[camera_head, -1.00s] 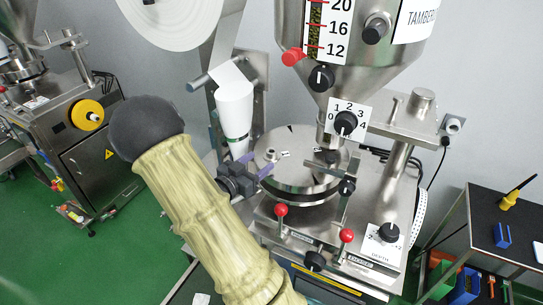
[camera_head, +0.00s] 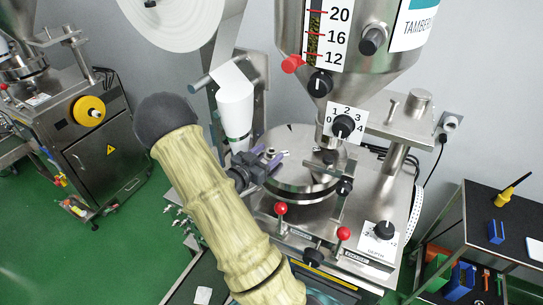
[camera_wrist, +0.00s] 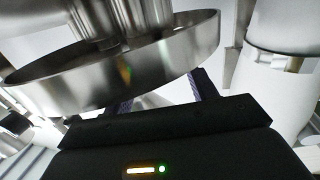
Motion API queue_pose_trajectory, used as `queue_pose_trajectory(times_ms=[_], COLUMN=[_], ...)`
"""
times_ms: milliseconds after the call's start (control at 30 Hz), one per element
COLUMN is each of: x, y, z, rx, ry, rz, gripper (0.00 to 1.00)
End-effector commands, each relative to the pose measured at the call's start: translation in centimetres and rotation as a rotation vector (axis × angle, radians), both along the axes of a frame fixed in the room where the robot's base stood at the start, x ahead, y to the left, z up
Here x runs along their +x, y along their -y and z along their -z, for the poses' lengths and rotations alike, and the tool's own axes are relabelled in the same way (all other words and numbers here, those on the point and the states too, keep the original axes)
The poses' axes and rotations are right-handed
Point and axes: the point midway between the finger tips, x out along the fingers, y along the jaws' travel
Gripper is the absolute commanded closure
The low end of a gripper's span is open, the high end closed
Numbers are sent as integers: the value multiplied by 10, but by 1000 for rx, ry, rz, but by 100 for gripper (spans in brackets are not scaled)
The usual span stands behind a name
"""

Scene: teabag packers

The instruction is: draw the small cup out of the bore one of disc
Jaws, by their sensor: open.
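The round steel disc (camera_head: 300,190) lies on top of the packing machine under the hopper. My gripper (camera_head: 271,156) is at its left rim, with two purple fingers spread apart over the upper left edge. A small metal piece, perhaps the small cup, shows faintly between the fingers; the bore around it is hidden. In the wrist view, the disc (camera_wrist: 150,68) is seen edge-on, close in front of my gripper. The fingers there are partly hidden behind its rim, and I cannot make out the cup.
The hopper (camera_head: 350,75) and its outlet stand over the back of the disc. A white paper tube (camera_head: 235,112) stands close behind my gripper. Red-knobbed levers (camera_head: 281,209) stand at the front. A dark side table (camera_head: 478,205) is at the right.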

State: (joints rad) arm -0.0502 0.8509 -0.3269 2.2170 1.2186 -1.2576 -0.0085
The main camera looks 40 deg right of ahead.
Motion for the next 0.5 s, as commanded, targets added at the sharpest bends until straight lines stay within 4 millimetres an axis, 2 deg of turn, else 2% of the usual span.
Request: queue_pose_trajectory(times_ms=[167,433,500], x=[0,0,0], y=[0,0,0], z=[0,0,-1], rx=[0,0,-1], ry=[0,0,0], rz=[0,0,0], gripper=[43,93,93])
